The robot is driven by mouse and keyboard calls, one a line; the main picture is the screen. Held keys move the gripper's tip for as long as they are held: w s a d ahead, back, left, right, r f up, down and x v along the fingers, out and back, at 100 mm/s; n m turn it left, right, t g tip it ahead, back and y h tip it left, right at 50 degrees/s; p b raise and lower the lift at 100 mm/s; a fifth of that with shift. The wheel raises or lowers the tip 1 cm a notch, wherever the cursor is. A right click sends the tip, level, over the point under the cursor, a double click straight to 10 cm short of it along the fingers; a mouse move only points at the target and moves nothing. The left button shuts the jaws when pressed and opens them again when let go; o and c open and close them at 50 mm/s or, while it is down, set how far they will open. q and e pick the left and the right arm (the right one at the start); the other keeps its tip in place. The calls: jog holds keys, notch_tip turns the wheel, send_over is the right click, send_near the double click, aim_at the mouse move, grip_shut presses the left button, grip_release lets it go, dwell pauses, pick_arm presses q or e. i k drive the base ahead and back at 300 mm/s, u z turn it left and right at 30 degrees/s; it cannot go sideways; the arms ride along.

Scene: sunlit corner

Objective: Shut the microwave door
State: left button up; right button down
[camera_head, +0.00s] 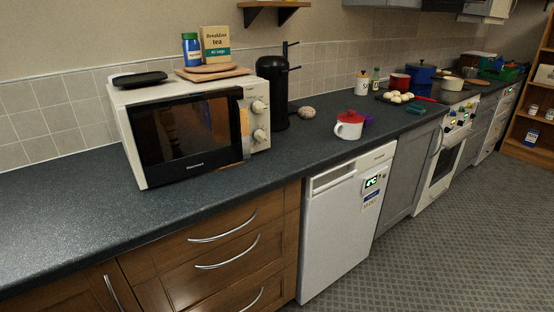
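The microwave (258,92) is a cream box with a dark glass front, on the dark counter at the left. Its door (188,132) is black glass and faces the room, with the two control knobs (259,121) to its right. The door's right edge, beside a pale and tan strip (245,134), looks slightly out from the body, but I cannot tell how wide any gap is. The inside is hidden behind the dark glass. Neither of my grippers is in view.
On the microwave are a black flat item (139,79), boards (212,73), a blue jar (191,50) and a tea box (215,44). A black coffee machine (272,92) stands close to its right. The counter (60,210) left of the microwave is clear.

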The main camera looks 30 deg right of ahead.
aim_at(169, 140)
jog(key=z, duration=0.5)
jog(key=i, duration=0.6)
jog(key=z, duration=0.3)
